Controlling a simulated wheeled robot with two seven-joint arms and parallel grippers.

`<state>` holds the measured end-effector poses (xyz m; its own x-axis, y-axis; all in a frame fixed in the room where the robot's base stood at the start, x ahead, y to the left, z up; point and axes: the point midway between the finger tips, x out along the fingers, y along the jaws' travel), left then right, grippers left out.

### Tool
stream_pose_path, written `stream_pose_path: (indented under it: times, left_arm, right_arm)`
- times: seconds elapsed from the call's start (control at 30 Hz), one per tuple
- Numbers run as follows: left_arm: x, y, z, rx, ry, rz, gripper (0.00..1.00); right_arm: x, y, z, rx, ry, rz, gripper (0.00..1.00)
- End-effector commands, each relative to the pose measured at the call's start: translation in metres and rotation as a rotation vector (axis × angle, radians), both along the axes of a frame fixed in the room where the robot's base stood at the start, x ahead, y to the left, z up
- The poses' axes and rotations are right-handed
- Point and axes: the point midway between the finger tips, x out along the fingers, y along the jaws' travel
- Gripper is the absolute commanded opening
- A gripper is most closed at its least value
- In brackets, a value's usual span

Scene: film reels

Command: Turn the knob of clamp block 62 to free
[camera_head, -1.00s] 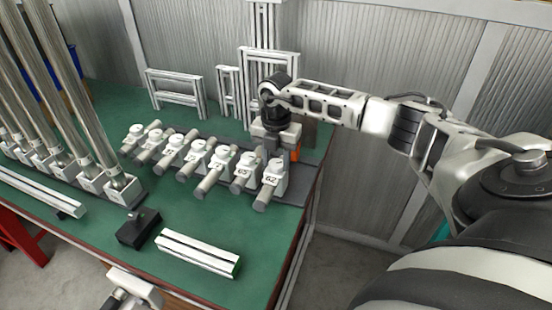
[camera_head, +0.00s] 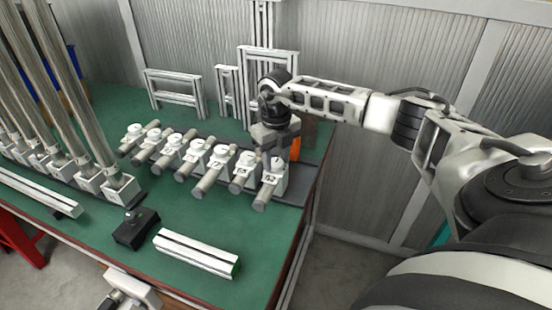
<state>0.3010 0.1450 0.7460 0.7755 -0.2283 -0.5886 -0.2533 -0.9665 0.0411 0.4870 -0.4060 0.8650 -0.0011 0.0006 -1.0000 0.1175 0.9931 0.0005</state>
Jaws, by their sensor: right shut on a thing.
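Clamp block 62 (camera_head: 270,178) is the white block at the right end of a row of similar blocks, with a grey cylinder sticking out toward the front. My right gripper (camera_head: 274,160) points down over it and is shut on its knob. The fingers and hand hide most of the knob, so its setting cannot be read. Part of my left gripper (camera_head: 125,292) shows at the bottom edge; its fingers cannot be made out clearly.
Several other clamp blocks (camera_head: 217,160) stand close on the left. A white profile bar (camera_head: 196,254) and a black block (camera_head: 136,229) lie in front. Tall metal tubes (camera_head: 75,100) stand at left. White frames (camera_head: 175,90) and an orange item (camera_head: 295,148) are behind.

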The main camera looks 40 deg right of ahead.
Motion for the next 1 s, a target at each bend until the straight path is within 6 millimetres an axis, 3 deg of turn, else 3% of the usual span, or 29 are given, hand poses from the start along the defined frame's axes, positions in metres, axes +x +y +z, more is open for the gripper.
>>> stream_pose_path:
  times: [1.0]
  left_arm:
    - [0.0029,-0.0051,-0.0061,-0.04,-0.016,0.01,0.36]
  right_arm:
    - [0.0015,-0.0012,0.0013,-0.002,-0.006,0.965,0.15]
